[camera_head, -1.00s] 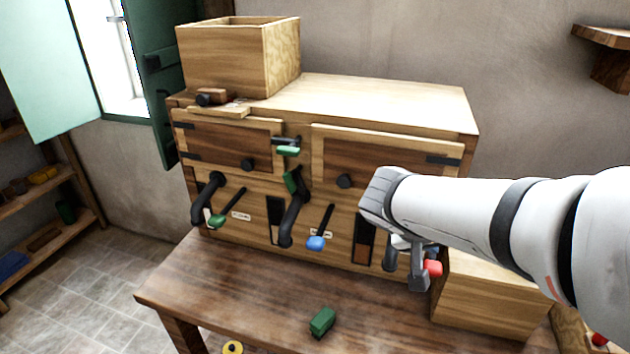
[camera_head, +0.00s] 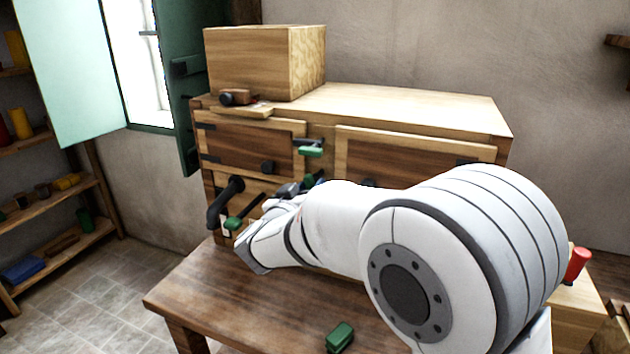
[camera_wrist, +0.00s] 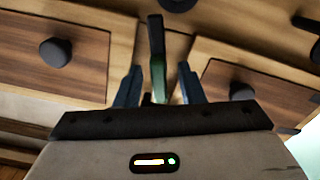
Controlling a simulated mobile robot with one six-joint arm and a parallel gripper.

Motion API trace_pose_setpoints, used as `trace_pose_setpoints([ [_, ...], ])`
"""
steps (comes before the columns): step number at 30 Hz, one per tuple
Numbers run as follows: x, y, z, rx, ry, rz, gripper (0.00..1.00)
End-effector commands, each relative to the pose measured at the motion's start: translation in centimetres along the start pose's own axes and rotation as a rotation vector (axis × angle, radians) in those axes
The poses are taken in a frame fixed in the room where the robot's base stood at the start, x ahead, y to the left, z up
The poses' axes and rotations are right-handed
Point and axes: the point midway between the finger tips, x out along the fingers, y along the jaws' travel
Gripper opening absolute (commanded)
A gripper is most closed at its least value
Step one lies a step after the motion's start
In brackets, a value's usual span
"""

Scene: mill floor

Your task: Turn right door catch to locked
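A catch with a green handle (camera_head: 310,152) sits on the post between the doors. My arm reaches across the front, and my gripper lies just below this catch, mostly hidden behind my arm. In the wrist view my gripper (camera_wrist: 160,68) is open. A dark upright lever with a green side (camera_wrist: 157,75) stands between its two fingers, with a visible gap on either side. I cannot tell for sure which catch this lever belongs to.
A black crank handle (camera_head: 224,203) and a green-ended lever (camera_head: 243,213) stick out at the lower left. A green block (camera_head: 340,337) lies on the table (camera_head: 200,300). My arm hides the lower right front.

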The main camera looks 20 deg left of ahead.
Motion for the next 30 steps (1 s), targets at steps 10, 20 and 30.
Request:
trace_pose_setpoints([
  [10,2.8,0.1,0.0,-0.001,-0.001,0.001,0.35],
  [20,2.8,0.1,0.1,-0.001,-0.002,0.002,0.24],
  [30,2.8,0.2,0.1,-0.001,-0.002,0.003,0.0],
])
